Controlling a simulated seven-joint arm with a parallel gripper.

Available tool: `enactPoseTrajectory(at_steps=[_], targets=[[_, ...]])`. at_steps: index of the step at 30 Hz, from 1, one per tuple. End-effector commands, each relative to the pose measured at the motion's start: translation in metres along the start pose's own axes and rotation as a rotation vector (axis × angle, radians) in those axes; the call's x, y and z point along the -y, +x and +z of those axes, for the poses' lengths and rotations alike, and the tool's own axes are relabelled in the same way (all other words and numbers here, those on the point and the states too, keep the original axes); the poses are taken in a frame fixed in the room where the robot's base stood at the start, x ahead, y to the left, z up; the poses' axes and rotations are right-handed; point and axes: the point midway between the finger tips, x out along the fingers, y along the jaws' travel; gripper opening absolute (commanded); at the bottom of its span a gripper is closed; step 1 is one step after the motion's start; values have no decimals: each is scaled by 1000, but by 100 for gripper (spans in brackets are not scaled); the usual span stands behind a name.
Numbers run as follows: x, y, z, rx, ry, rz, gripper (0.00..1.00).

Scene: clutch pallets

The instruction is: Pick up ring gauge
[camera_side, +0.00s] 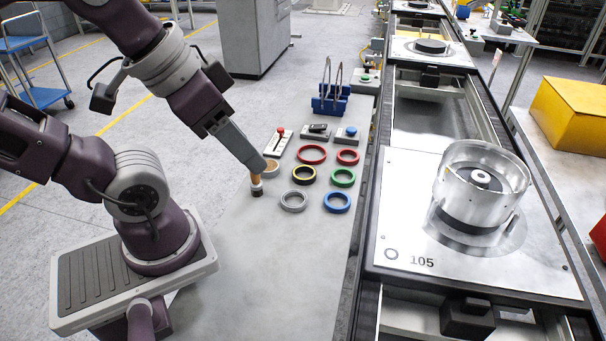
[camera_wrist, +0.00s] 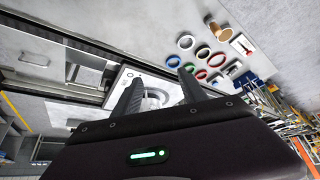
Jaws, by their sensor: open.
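Several ring-shaped pieces lie flat on the grey table, and I cannot tell which is the ring gauge. They include a grey ring (camera_side: 283,205), a blue ring (camera_side: 327,207), a yellow-and-black ring (camera_side: 294,179), a green ring (camera_side: 333,183), a large red ring (camera_side: 300,159) and a smaller red ring (camera_side: 339,161). The grey ring also shows in the wrist view (camera_wrist: 179,45). My gripper (camera_side: 262,168) is left of the rings in the side view. Its fingers (camera_wrist: 160,76) are apart and empty in the wrist view, with the rings beyond the right finger.
A wooden-handled piece (camera_side: 256,184) stands beside the rings, overlapping my fingertips in the side view. Small switch blocks (camera_side: 316,134) and a blue rack (camera_side: 328,104) stand behind. A pallet (camera_side: 400,225) carrying a clear drum (camera_side: 500,205) sits on the conveyor at right.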

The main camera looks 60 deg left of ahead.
Motion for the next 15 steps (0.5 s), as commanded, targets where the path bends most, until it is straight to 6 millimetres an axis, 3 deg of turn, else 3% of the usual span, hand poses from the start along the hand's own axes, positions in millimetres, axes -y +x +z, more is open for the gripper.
enactPoseTrajectory(at_steps=[1, 4, 12, 15], targets=[[0, 0, 0, 0, 0, 0, 62], [0, 0, 0, 0, 0, 0, 80], [0, 0, 0, 1, -2, 0, 80], [6, 7, -12, 33, -90, -14, 80]])
